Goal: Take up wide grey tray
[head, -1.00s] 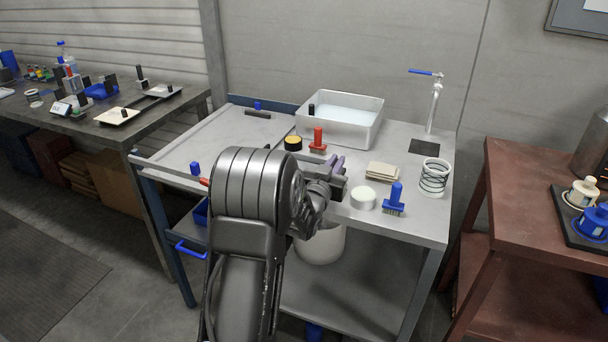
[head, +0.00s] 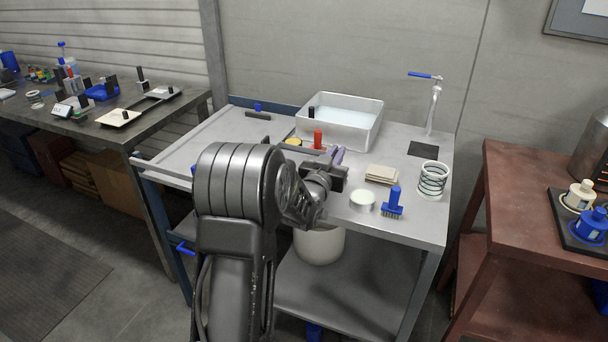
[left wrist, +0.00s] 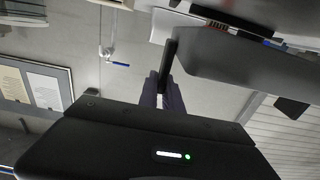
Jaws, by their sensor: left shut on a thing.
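The wide grey tray (head: 225,132) is a flat pale slab at the left of the metal table, with a dark handle (head: 258,116) at its far side. My left gripper (head: 335,172) is at the tray's right side, shut on a dark handle bar there. My arm hides the tray's near part. In the left wrist view the tray (left wrist: 240,70) is a large grey slab beside the fingers (left wrist: 170,90), with a black handle on its far side. The tray appears slightly raised; its underside gap is hidden. My right gripper is not in view.
On the metal table stand a white basin (head: 342,122), a red-handled item (head: 318,138), beige cloths (head: 382,174), a white round tin (head: 362,201), a blue brush (head: 393,203) and a wire-wrapped cup (head: 433,180). A tap (head: 433,108) rises at the back right.

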